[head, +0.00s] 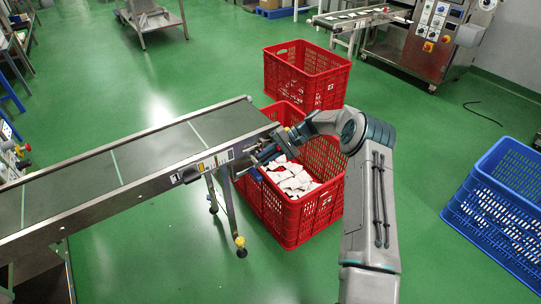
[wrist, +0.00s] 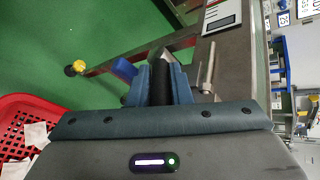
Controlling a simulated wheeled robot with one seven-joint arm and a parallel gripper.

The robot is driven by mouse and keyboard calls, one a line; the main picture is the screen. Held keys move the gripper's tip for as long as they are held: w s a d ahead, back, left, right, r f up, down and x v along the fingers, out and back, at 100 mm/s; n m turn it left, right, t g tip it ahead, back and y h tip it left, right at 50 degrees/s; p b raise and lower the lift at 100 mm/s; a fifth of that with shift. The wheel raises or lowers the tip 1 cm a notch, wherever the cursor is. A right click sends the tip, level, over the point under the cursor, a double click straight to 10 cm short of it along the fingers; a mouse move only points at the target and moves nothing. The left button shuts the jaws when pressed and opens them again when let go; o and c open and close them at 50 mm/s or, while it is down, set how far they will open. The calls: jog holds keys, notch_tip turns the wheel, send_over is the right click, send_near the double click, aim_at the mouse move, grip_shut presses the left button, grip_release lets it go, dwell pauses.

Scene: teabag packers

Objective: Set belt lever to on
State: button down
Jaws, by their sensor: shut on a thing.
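The conveyor belt (head: 120,160) runs from lower left to the centre of the head view. My gripper (head: 256,160) is at the belt's right end, beside its side rail. In the wrist view my gripper (wrist: 162,82) has its blue fingers closed around a dark handle (wrist: 162,72), which I take for the belt lever. The handle stands close to the metal rail (wrist: 235,60). Its base and its on or off marks cannot be made out. In the head view the lever is hidden by the gripper.
A red crate (head: 328,213) with white packets (head: 293,180) stands beneath my wrist. Another red crate (head: 306,72) is behind it. A metal rod (wrist: 207,68) sticks out just right of the fingers. A blue crate (head: 505,190) stands at right, with clear green floor between.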

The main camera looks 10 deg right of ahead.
jog(key=c, duration=1.7)
grip_release()
jog(key=shift+a, duration=0.3)
jog(key=o, duration=0.4)
jog(key=shift+a+f, duration=0.1)
jog(key=shift+a, duration=0.05)
jog(key=shift+w+d, duration=0.1)
jog(key=shift+d, duration=0.35)
jog(key=p+v, duration=0.1)
jog(key=v, duration=1.2)
jog(key=shift+w+r, duration=0.15)
jog(key=shift+r, duration=0.05)
